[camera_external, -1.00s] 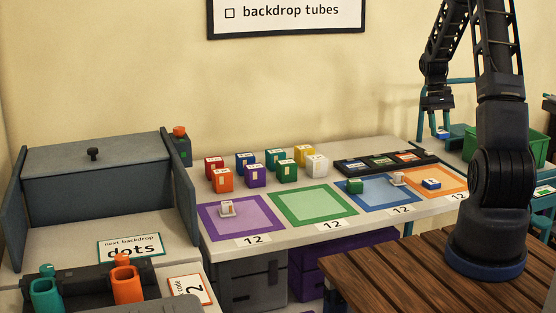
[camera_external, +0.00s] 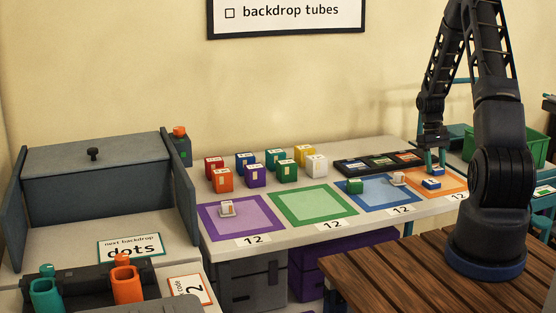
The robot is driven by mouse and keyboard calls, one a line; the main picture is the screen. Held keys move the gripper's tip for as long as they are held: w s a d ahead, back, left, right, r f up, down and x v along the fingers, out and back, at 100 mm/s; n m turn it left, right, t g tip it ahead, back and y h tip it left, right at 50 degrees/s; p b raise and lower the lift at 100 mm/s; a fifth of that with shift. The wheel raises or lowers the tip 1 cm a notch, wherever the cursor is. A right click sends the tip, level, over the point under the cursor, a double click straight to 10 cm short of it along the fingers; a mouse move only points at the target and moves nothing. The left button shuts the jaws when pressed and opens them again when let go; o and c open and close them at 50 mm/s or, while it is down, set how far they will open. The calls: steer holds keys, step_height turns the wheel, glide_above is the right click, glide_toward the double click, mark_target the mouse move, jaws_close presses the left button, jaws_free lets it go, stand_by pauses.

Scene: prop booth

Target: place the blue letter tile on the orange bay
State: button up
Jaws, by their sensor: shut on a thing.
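My gripper (camera_external: 435,162), with teal fingers, is shut on a blue letter tile (camera_external: 437,171) and points down over the orange bay (camera_external: 455,181). The held tile is at or just above the bay's surface; I cannot tell if it touches. Another blue tile with a white top (camera_external: 431,184) sits on the orange bay, just in front of the held one in the picture. Whether the two tiles touch is unclear. My arm hides part of the bay's right side.
On the blue bay (camera_external: 368,194) are a green tile (camera_external: 354,186) and a white tile (camera_external: 398,178). A dark tray (camera_external: 385,162) lies behind. The green bay (camera_external: 313,205) is empty. Several coloured blocks stand behind.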

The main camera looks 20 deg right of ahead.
steer(key=shift+f, duration=0.1)
steer(key=o, duration=0.9)
steer(key=shift+o, duration=0.2)
